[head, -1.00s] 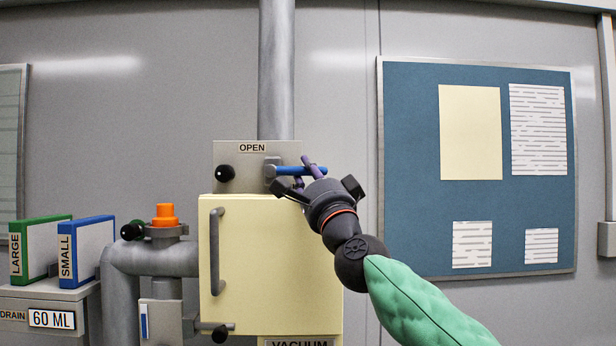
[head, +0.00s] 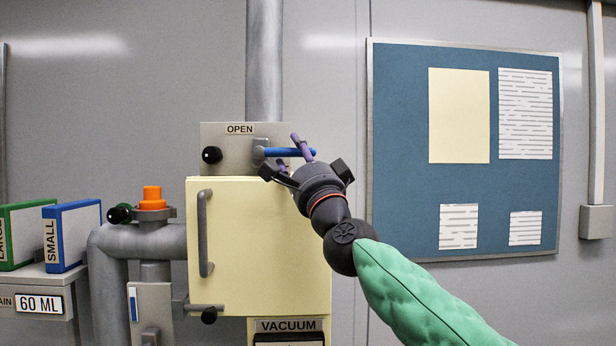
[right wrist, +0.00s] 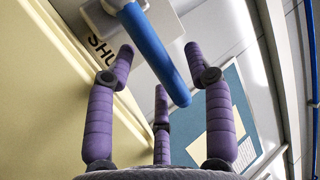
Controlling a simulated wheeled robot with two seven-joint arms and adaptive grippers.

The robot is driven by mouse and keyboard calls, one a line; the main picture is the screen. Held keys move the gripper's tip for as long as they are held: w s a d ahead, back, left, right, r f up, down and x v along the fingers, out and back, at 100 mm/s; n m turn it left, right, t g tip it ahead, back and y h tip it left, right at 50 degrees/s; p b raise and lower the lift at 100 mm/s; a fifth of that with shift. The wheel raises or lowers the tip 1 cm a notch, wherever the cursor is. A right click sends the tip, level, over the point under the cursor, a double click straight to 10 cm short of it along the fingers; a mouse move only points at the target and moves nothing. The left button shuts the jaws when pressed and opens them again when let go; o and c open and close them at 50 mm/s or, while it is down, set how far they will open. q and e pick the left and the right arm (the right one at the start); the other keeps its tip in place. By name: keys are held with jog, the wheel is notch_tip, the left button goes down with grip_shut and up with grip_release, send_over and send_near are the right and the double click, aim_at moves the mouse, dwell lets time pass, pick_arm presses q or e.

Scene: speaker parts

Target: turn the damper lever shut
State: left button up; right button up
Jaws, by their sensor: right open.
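The damper lever (head: 285,152) is a blue bar on a grey hub. In the head view it lies about level, pointing right from the hub. The plate (head: 222,140) behind it reads OPEN at its top. My right gripper (head: 295,153) has purple fingers, open, at the lever's outer end; one finger crosses in front of the bar. In the right wrist view the lever (right wrist: 155,55) reaches in between the spread fingers (right wrist: 160,70), with visible gaps to the side ones. Part of the lettering "SHU" shows beside it. My left gripper is not in view.
A cream cabinet (head: 255,250) with a grey handle stands just below the lever. A vertical grey duct (head: 264,60) rises above. A black knob (head: 211,154) is left of the hub.

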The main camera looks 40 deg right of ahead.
jog(key=v, duration=1.1)
jog(key=shift+s, duration=0.2)
jog(key=shift+f, duration=0.1)
